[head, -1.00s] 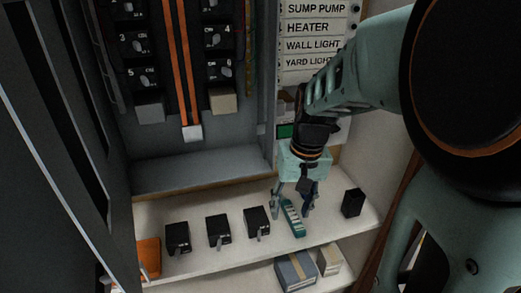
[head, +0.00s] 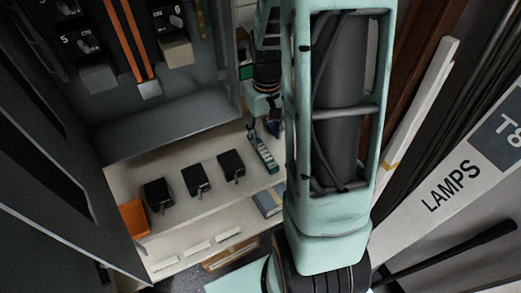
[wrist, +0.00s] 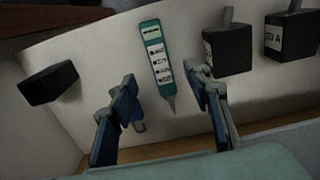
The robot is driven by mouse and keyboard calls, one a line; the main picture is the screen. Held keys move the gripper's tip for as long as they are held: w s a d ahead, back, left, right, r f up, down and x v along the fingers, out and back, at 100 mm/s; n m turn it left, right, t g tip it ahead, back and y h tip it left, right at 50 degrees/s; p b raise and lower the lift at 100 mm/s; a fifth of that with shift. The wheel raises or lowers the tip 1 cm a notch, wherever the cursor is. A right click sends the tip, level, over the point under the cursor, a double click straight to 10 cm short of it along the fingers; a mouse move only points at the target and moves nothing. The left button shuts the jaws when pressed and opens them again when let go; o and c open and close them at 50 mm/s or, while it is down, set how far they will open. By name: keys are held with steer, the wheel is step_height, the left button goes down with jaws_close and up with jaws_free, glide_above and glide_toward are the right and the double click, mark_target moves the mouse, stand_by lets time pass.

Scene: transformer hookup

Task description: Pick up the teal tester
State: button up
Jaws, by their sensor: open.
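The teal tester (head: 263,153) lies on the white shelf, to the right of the black breaker blocks. In the wrist view the teal tester (wrist: 156,58) has a white label strip and a thin pointed tip toward my gripper. My gripper (wrist: 168,92) is open and empty. Its two blue-grey fingers stand on either side of the tester's tip end, apart from it. In the head view my gripper (head: 263,130) is at the tester's far end, partly hidden by my own arm.
Black breaker blocks (head: 197,181) stand in a row left of the tester. A lone black block (wrist: 48,83) is left in the wrist view. An orange box (head: 133,217) is at the shelf's left end. The breaker panel (head: 170,115) rises behind. A lower shelf holds a grey-blue box (head: 268,201).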

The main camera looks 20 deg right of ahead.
mark_target(265, 154)
step_height(265, 154, down, 8)
steer(key=shift+f, duration=0.25)
steer(key=shift+c, duration=0.3)
jaws_close()
steer(key=shift+r, duration=0.1)
